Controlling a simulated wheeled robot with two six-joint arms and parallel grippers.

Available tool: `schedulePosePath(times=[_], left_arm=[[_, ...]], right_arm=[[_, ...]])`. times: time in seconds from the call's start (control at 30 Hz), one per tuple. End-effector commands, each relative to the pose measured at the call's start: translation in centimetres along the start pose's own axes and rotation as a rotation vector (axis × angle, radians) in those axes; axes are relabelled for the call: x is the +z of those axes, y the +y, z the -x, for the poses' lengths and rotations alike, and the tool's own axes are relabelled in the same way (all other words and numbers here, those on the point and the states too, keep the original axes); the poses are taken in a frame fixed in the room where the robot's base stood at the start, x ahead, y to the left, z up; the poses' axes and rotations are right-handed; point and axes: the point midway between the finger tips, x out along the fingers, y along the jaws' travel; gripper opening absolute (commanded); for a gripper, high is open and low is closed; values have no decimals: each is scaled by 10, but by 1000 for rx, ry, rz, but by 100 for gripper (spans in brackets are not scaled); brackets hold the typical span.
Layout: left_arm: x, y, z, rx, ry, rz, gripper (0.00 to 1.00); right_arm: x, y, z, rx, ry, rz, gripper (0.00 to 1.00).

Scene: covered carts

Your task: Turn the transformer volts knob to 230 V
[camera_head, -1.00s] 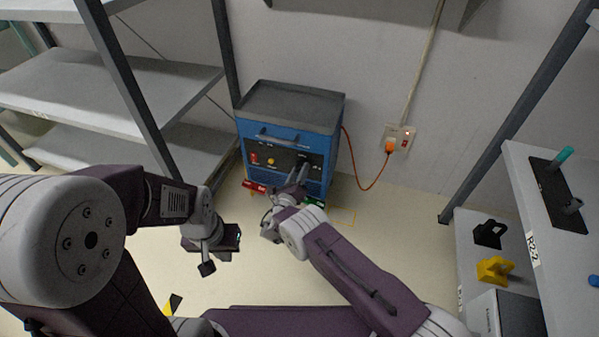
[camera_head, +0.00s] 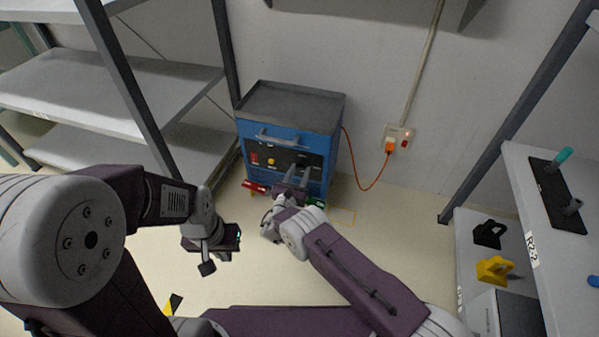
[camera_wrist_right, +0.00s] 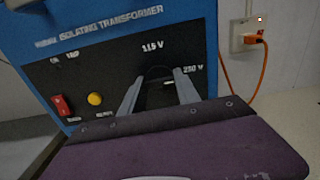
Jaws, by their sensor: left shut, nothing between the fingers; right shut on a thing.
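The blue isolating transformer (camera_head: 262,132) stands on the floor against the wall, its black panel facing me. In the right wrist view, the volts knob (camera_wrist_right: 160,84) is a dark round shape between my right fingers, below the 115 V mark (camera_wrist_right: 152,48) and left of the 230 V mark (camera_wrist_right: 193,68). Its pointer direction is not clear. My right gripper (camera_head: 297,176) is shut on the knob; its fingers also show in the right wrist view (camera_wrist_right: 160,75). My left gripper (camera_head: 238,238) is shut and empty, away from the transformer at the lower left.
A red switch (camera_wrist_right: 62,105) and a yellow button (camera_wrist_right: 95,99) sit left of the knob. An orange cable (camera_head: 371,187) runs from the transformer to a wall socket (camera_head: 398,138). Shelves (camera_head: 110,90) stand at left, and a rack (camera_head: 545,200) at right. Open floor lies between.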

Motion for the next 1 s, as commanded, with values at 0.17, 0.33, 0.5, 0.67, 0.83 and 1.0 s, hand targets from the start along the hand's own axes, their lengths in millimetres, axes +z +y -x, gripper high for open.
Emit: schedulePosePath(times=[0.17,0.33,0.5,0.67,0.83,1.0], left_arm=[[0,0,0,0,0,0,0],[0,0,0,0,0,0,0],[0,0,0,0,0,0,0],[0,0,0,0,0,0,0],[0,0,0,0,0,0,0],[0,0,2,0,0,0,0]], right_arm=[[-1,0,0,1,1,-27,0],[-1,0,0,1,1,-35,0],[-1,0,0,1,1,-35,0],[-1,0,0,1,1,-34,55],[0,0,0,0,1,-34,58],[1,0,2,1,1,-33,58]])
